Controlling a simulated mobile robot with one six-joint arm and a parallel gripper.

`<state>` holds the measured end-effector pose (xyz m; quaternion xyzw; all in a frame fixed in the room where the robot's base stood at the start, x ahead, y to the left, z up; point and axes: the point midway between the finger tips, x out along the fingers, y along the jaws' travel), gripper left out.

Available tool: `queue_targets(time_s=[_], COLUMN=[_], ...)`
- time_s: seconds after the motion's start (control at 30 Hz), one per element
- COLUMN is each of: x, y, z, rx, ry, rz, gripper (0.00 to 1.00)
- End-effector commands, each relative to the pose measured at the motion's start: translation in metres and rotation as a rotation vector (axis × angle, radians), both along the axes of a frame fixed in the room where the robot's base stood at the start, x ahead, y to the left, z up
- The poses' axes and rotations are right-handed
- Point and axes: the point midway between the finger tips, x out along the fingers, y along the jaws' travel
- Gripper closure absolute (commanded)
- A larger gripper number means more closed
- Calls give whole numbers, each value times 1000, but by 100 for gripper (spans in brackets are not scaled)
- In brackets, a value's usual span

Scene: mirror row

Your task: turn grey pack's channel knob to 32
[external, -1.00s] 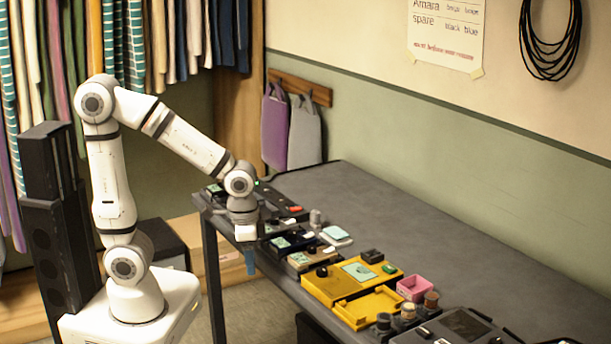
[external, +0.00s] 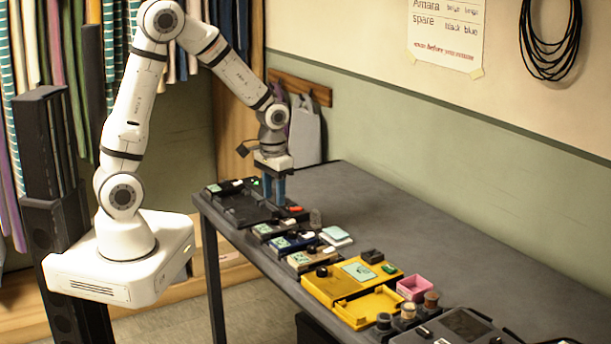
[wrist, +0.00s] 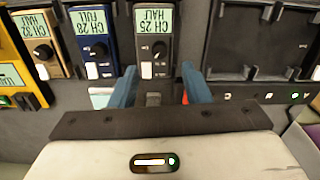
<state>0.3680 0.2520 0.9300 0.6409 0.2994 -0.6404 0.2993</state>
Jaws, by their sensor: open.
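The grey pack (wrist: 168,73) is near the middle of the wrist view. Its pale green label (wrist: 153,20) appears upside down and reads CH 25 HALF. Its dark channel knob (wrist: 159,48) is below the label, with a white piece (wrist: 147,70) lower down. In the external view my gripper (external: 274,197) is upright above the table, beyond the pack.
A blue pack (wrist: 98,70) reads CH 28 FULL, and a tan pack (wrist: 42,70) reads CH 32 HALF. A yellow case (external: 330,285) stands farther right along the table. A dark tray (external: 240,210) is at the left end. The table's back strip (external: 400,225) is clear.

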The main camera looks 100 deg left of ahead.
Motion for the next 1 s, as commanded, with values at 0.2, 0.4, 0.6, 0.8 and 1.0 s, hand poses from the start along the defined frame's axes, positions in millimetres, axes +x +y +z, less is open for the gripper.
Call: queue_targets(time_s=[0.2, 0.4, 0.6, 0.8, 1.0], x=[-1, -1, 0, 0, 0], y=[-1, -1, -1, -1, -1], z=[-38, -57, -61, -61, -60], rx=[-3, -2, 0, 0, 0], ry=[4, 3, 0, 0, 0], rz=[-1, -2, -2, -2, -2], gripper=[57, 57, 57, 64, 80])
